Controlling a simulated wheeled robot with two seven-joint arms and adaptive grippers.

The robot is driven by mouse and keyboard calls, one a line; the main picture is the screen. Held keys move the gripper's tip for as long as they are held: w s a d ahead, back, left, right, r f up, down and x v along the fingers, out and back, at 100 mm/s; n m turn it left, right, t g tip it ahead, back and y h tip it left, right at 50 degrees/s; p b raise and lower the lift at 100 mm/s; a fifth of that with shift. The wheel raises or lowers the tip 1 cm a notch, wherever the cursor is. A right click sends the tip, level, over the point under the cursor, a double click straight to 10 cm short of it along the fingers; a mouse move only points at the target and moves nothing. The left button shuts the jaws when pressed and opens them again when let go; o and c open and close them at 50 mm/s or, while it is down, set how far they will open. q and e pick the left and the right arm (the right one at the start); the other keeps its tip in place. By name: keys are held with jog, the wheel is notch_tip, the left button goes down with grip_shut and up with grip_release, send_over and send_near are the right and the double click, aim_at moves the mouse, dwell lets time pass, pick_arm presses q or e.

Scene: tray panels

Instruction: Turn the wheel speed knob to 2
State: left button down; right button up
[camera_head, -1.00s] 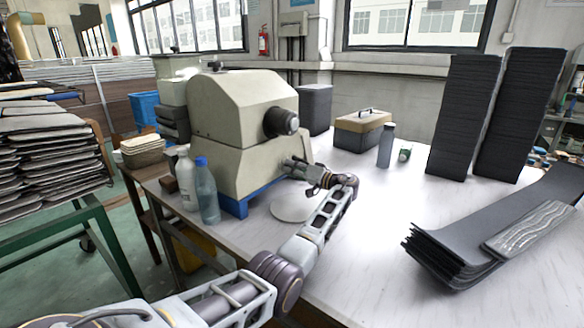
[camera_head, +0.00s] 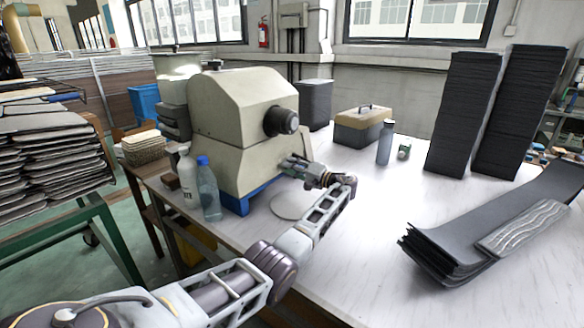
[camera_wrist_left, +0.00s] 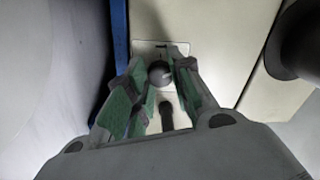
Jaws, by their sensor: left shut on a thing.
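The beige machine (camera_head: 232,125) stands on the table, with a large black cylinder (camera_head: 281,121) on its front. My left gripper (camera_head: 286,163) reaches its lower front. In the left wrist view, a round dark knob (camera_wrist_left: 160,73) sits on a pale plate (camera_wrist_left: 150,49), between the green-padded fingers of my left gripper (camera_wrist_left: 160,76). The gripper is shut on this knob. A second dark knob or lever (camera_wrist_left: 166,113) shows nearer the palm, outside the grip. The knob's setting and any numbers are too small to read. My right gripper is not in view.
A spray bottle (camera_head: 187,177) and a blue-capped bottle (camera_head: 208,190) stand left of the machine. A round pale disc (camera_head: 290,206) lies below my wrist. A toolbox (camera_head: 362,127), a grey bottle (camera_head: 385,142) and dark panel stacks (camera_head: 463,115) stand right. The table's middle is clear.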

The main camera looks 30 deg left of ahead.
pick_arm(q)
jog(key=shift+d+f, duration=0.1)
jog(key=c, duration=1.2)
grip_release()
jog(key=d, duration=1.2)
jog(key=shift+s+f, duration=0.15)
jog(key=shift+s, duration=0.15)
